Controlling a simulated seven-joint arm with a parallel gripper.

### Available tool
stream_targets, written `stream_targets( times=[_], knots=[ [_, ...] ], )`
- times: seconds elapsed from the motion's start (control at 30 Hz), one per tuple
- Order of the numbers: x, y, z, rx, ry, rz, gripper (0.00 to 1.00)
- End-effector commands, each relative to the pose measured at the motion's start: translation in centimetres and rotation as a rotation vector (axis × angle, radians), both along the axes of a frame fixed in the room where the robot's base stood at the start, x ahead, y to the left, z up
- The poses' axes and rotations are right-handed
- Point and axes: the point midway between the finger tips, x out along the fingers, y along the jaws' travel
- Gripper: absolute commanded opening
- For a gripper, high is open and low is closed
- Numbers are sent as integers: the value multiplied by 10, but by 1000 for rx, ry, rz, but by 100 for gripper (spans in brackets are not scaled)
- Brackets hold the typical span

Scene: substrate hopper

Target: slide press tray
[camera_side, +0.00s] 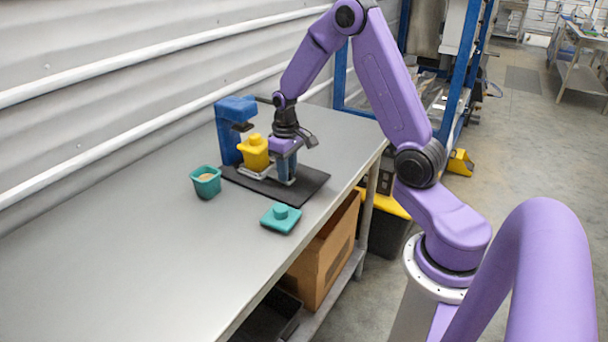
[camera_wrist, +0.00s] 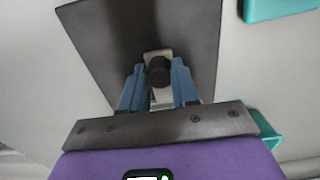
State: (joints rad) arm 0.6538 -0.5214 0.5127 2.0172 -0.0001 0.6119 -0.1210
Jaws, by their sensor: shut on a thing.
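The press tray (camera_side: 250,172) is a silver plate at the foot of the blue press (camera_side: 228,130), on a dark mat. A yellow container with a knobbed top (camera_side: 254,152) stands on it. My gripper (camera_side: 286,172) points down at the tray's right end, with its blue fingers low over the mat. In the wrist view the fingers stand on either side of the tray's silver end with a black knob (camera_wrist: 159,71); my gripper is shut on this end. The exact contact is partly hidden. The yellow container does not show in the wrist view.
The left of the table is clear. A corrugated wall runs behind.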

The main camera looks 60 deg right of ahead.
Motion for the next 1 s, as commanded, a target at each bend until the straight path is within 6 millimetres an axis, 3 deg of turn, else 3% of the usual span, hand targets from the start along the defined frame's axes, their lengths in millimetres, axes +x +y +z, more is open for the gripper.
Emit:
stream_targets(
  times=[0.7, 1.0],
  knots=[
    [-49, 0, 0, 0, 1, -1, 12],
    [-56, 0, 0, 0, 1, -1, 13]
  ],
)
